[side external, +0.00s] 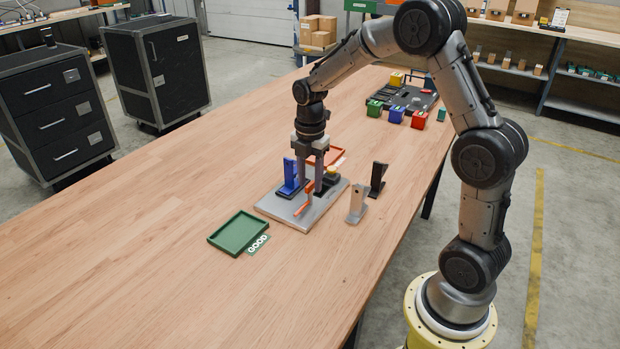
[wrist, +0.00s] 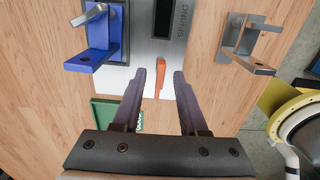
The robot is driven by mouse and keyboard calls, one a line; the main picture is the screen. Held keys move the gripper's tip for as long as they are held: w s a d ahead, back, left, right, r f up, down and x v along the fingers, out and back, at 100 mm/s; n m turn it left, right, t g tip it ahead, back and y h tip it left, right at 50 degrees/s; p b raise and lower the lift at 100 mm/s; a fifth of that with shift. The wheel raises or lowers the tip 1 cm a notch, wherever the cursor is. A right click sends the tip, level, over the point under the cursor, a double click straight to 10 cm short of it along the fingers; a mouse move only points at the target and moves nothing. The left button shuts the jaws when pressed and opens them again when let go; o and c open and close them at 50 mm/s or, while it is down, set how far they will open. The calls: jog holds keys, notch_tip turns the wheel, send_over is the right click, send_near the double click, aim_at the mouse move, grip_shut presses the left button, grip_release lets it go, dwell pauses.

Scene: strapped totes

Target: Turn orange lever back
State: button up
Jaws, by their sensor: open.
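The orange lever (side external: 302,207) is on a grey metal plate (side external: 272,207) on the wooden table. In the wrist view the lever (wrist: 160,78) appears as a narrow orange bar pointing toward my gripper, below a dark display on the grey panel. My gripper (side external: 310,187) points down over the plate. In the wrist view its two open fingertips (wrist: 159,75) lie left and right of the lever, with a gap on each side. No contact is visible. The side view partly hides the lever behind a finger, and I cannot tell the height of the fingertips exactly.
A blue bracket (side external: 289,178) stands on the plate beside my gripper. A grey bracket (side external: 357,204) and a black bracket (side external: 377,179) stand to the right. A green tray (side external: 212,240) is at the front left, a red tray (side external: 337,152) behind. The table's left is clear.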

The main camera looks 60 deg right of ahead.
aim_at(309, 184)
notch_tip(309, 184, up, 14)
dwell(0.6)
jog(key=s+a+r+m+t, duration=0.1)
jog(key=s+a+r+t, duration=0.1)
jog(key=s+a+r, duration=0.3)
jog(key=s+a+r+m+t, duration=0.1)
jog(key=s+a+r+t, duration=0.2)
jog(key=s, duration=0.4)
jog(key=s+a+f+m, duration=0.3)
jog(key=s+f+m, duration=0.5)
jog(key=m, duration=0.8)
jog(key=shift+s+a+f+t, duration=0.3)
jog(key=shift+s, duration=0.75)
